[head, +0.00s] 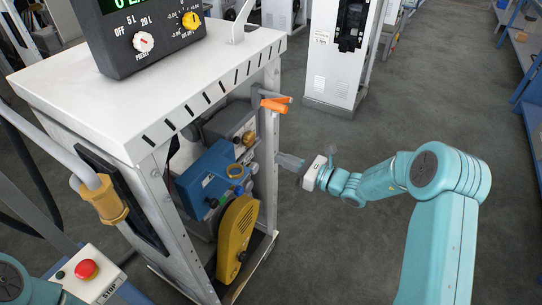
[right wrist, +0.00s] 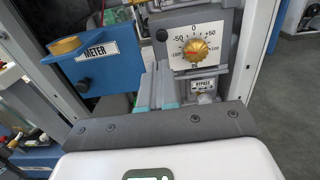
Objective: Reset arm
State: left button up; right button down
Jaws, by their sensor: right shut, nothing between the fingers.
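My right arm reaches in from the right in the head view. My right gripper (head: 284,159) points left at the open side of a white dispenser frame (head: 215,62), close to its right-hand post. The gripper's fingers are together and hold nothing. They also show in the right wrist view (right wrist: 157,88), in front of a grey unit with a brass knob on a dial (right wrist: 196,50). Whether the fingers touch the frame is hard to tell. A teal part of my left arm shows at the lower left of the head view; its gripper is out of sight.
Inside the frame are a blue meter box (right wrist: 98,58) and a yellow cover (head: 237,238). Orange handles (head: 273,105) stick out above my right gripper. A red stop button (head: 86,269) sits at lower left. Open floor (head: 330,240) lies right of the frame.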

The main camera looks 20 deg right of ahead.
jog(key=s+a+f+n+g, duration=0.4)
jog(key=s+a+f+g, duration=0.1)
jog(key=s+f, duration=0.25)
jog(key=s+a+f+n+g, duration=0.4)
jog(key=s+a+f+g, duration=0.25)
jog(key=f, duration=0.25)
jog(key=s+f+n+g+h, duration=0.1)
jog(key=s+f+n+h, duration=0.2)
jog(key=s+n, duration=0.5)
jog(key=s+a+f+n+g+h, duration=0.1)
jog(key=s+f+n+h, duration=0.3)
jog(key=s+n, duration=0.4)
jog(key=shift+s+a+f+n, duration=0.2)
jog(key=shift+f+n, duration=0.7)
jog(key=shift+n, duration=0.2)
